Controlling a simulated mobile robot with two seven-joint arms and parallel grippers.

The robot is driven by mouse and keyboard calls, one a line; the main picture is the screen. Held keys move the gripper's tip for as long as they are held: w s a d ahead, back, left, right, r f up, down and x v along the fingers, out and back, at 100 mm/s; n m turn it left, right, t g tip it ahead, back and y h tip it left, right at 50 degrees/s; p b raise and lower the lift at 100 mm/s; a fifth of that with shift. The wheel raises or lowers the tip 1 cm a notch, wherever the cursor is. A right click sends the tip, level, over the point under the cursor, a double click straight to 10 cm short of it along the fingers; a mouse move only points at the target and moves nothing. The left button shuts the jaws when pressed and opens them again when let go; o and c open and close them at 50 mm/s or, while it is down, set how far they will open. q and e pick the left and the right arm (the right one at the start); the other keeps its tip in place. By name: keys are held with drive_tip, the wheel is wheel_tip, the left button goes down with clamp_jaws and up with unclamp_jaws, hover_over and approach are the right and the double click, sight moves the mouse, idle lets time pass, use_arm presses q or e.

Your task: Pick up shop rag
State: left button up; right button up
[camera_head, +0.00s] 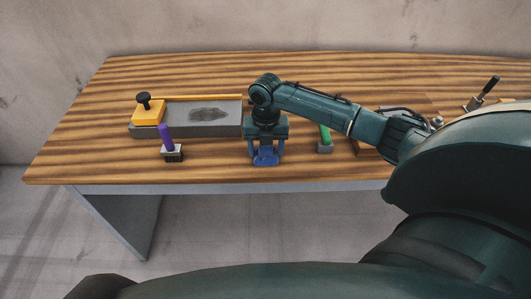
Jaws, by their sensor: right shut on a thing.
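The shop rag (266,157) looks like a small blue cloth at the front middle of the wooden table. My right gripper (266,152) points down over it and is shut on it. The gripper body and fingers hide part of the rag. I cannot tell whether the rag touches the tabletop. My left gripper is not in view.
A grey tray (226,128) with a dark patch on its bed and a yellow block with a black knob (147,113) stands left. A purple-handled tool (168,143) and a green-handled tool (325,138) stand on either side of the gripper. The table's front left (90,160) is clear.

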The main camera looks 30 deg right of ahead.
drive_tip(key=c, duration=0.4)
wheel_tip(320, 180, up, 10)
drive_tip(key=shift+r, duration=0.1)
drive_tip(key=o, duration=0.5)
drive_tip(key=shift+c, duration=0.2)
drive_tip(key=c, duration=0.4)
drive_tip(key=shift+a, duration=0.1)
